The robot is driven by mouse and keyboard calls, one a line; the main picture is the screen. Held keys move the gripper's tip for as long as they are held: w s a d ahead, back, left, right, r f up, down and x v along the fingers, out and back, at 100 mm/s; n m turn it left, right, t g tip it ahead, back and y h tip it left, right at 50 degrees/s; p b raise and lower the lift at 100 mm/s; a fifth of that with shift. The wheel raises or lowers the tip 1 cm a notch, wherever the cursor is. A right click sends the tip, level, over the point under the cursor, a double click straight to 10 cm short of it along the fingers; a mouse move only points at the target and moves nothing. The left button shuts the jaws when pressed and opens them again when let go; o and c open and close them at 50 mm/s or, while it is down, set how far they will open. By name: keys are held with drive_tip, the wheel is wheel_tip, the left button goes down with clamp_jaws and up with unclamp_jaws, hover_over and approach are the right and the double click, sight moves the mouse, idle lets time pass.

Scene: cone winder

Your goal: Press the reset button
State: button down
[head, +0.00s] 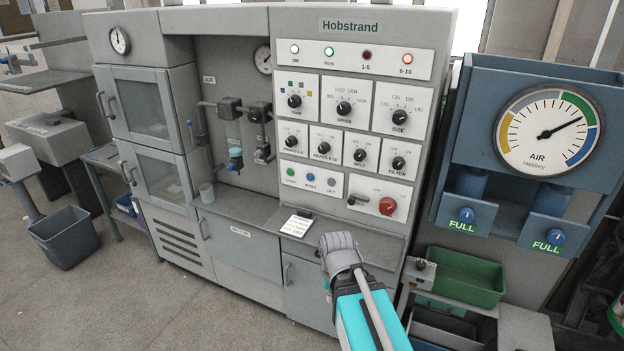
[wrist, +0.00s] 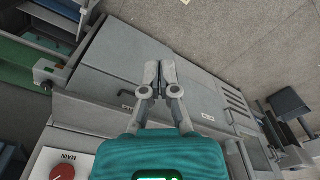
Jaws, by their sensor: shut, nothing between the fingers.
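In the head view, a small white panel (head: 312,179) on the grey Hobstrand machine carries a green, a blue and a pale button in a row. The middle blue button (head: 311,177) has a small label that seems to read RESET. The button panel is not in the wrist view.
A red MAIN knob (head: 387,206) sits right of the buttons; it also shows in the wrist view (wrist: 62,173). Selector dials fill the panels above. A card (head: 298,224) lies on the ledge below. A green bin (head: 466,276) stands at right. Floor at front left is clear.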

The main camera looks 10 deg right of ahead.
sight(310, 177)
drive_tip(key=w+a+t+y+b, duration=0.2)
drive_tip(key=w+a+t, duration=0.15)
drive_tip(key=w, duration=0.75)
drive_tip(key=w+a+t+y+b, duration=0.2)
drive_tip(key=w+a+t+b, duration=0.15)
drive_tip(key=w, duration=0.75)
drive_tip(key=w+d+r+m+t+b, duration=0.1)
drive_tip(key=w+r+m+t, duration=0.1)
drive_tip(key=w, duration=0.6)
drive_tip(key=w+d+r+m+t+h+b, duration=0.1)
drive_tip(key=w+d+r+m+t+b, duration=0.1)
drive_tip(key=w+r+t, duration=0.3)
drive_tip(key=shift+w+d+m+t+h, duration=0.25)
drive_tip(key=shift+w+m+t, duration=0.6)
drive_tip(key=shift+w, duration=1.3)
drive_tip(key=shift+w, duration=0.1)
drive_tip(key=w+d, duration=0.5)
drive_tip(key=w, duration=0.2)
